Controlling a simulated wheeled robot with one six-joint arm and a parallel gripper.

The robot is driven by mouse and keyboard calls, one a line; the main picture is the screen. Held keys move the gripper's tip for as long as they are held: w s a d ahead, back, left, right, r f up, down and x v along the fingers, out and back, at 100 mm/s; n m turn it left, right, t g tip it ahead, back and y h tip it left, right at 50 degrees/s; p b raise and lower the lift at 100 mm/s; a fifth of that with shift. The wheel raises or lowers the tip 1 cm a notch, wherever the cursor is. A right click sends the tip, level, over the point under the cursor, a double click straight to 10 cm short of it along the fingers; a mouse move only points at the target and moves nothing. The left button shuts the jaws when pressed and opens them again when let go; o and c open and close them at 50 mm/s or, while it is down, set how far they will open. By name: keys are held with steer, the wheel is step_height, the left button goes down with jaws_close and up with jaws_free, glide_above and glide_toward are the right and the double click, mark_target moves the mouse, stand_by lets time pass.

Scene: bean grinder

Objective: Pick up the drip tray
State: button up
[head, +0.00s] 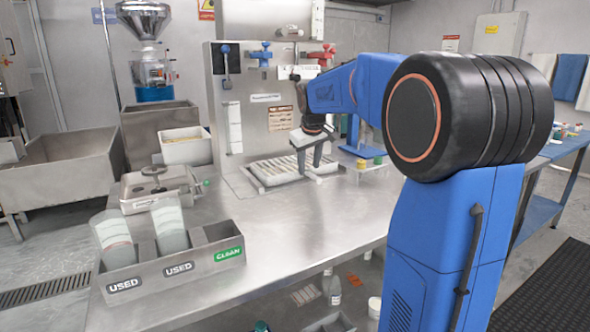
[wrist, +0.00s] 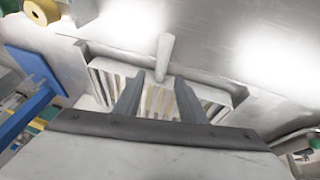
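The drip tray (head: 275,172) is a pale, slatted, shallow tray lying in a recess of the steel counter, at the foot of the upright steel panel. In the wrist view the tray (wrist: 105,72) shows its slats and a pale rod-like handle (wrist: 165,52) sticking up from its middle edge. My gripper (head: 309,165) is over the right end of the tray. In the wrist view my gripper (wrist: 160,78) has its two fingers apart, with slats visible between them and the handle just beyond the tips. Nothing is held. Whether the fingertips touch the tray is unclear.
The steel panel (head: 245,130) with blue and red valves rises behind the tray. A yellow-capped item (head: 361,163) stands right of it. A bin labelled used and clean (head: 175,268) holds cups at the front left. The counter (head: 290,220) before the tray is bare.

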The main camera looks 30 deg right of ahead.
mark_target(308, 172)
steer(key=shift+x, duration=1.6)
jaws_close()
steer(key=shift+r, duration=0.15)
